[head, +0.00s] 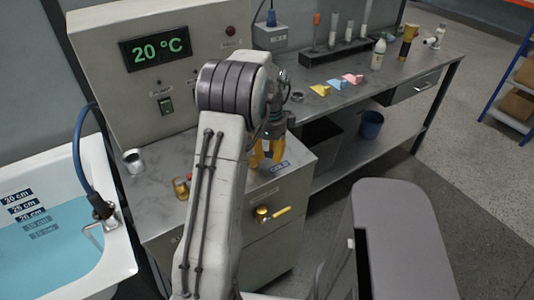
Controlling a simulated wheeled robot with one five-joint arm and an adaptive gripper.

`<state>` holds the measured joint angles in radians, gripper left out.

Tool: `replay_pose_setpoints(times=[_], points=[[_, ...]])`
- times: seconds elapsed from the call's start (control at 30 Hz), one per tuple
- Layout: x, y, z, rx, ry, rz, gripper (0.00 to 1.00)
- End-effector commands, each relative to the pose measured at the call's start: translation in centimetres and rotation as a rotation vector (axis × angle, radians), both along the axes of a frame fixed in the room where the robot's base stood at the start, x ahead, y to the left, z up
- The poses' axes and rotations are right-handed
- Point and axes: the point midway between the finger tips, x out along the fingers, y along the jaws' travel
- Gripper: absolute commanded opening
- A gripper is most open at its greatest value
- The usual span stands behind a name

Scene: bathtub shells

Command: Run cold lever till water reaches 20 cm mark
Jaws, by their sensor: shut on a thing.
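The white bathtub shell (122,255) is at the lower left. Blue water (60,262) stands in it, with its edge close to the 20 cm mark (30,216). The 25 cm and 30 cm labels are above the water, and the lower labels look tinted beneath it. My gripper (264,157), with yellow fingers, is low over the right end of the metal counter, beside a blue label (281,166) that seems to read COLD. It is shut on the cold lever, which is mostly hidden by the fingers and arm.
A panel (100,55) displays 20 °C. A brass fitting (181,188) and metal cup (133,160) stand on the counter. A yellow-handled valve (268,213) projects from the cabinet front. A blue hose (78,145) runs to the tub rim. The right bench holds bottles and coloured blocks.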

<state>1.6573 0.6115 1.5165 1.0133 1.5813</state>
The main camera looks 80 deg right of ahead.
Motion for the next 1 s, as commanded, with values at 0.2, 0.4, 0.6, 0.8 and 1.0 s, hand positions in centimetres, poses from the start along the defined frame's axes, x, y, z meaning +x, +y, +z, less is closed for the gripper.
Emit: replay_pose_setpoints(times=[0.2, 0.4, 0.6, 0.8, 1.0], points=[[-0.1, -1.3, 0.1, 0.003, 0.000, 0.205, 0.00], [0.0, -2.4, 0.1, 0.002, 0.000, 0.392, 0.00], [0.3, -3.4, 0.0, 0.002, -0.001, 0.557, 0.00], [0.7, -4.0, 0.0, 0.003, -0.001, 0.684, 0.00], [0.9, -4.4, -0.1, 0.004, -0.001, 0.765, 0.00]])
